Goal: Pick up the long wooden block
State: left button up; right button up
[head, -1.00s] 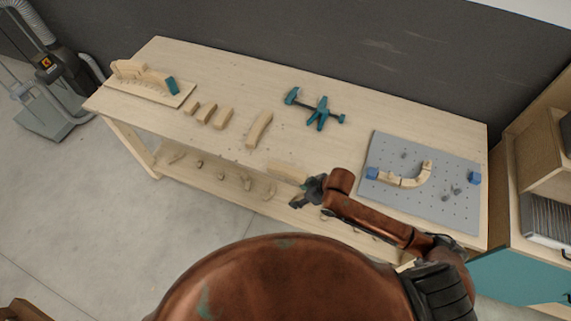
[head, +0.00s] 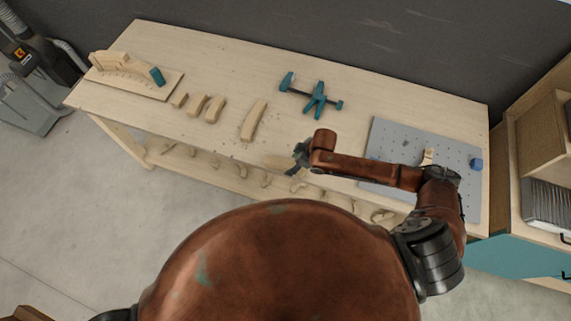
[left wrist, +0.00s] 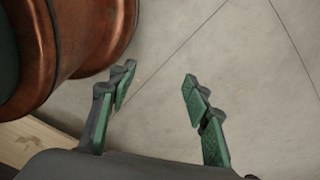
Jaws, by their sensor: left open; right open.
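A pale flat wooden block (head: 278,161) lies near the front edge of the workbench (head: 210,60) in the head view, its right end hidden by my right gripper (head: 298,163). The right gripper is open and hovers just right of and over that block; contact cannot be told. A longer, slightly curved wooden block (head: 254,121) lies behind it, to the left. My left gripper (left wrist: 158,82) shows in the left wrist view, open and empty above the grey floor. The left gripper is outside the head view.
Several short wooden blocks (head: 196,104) and a slotted wooden form (head: 122,68) stand at the left. A teal clamp (head: 318,98) lies at the back. A grey pegboard (head: 390,136) is at the right, partly behind my right arm. A lower shelf holds curved pieces.

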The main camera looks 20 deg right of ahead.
jog(key=shift+x, duration=1.1)
jog(key=shift+c, duration=1.2)
jog(key=c, duration=1.1)
pick_arm(q)
jog(key=shift+w+r, duration=0.25)
jog(key=shift+w, duration=0.75)
pick_arm(e)
jog(key=shift+c, duration=0.2)
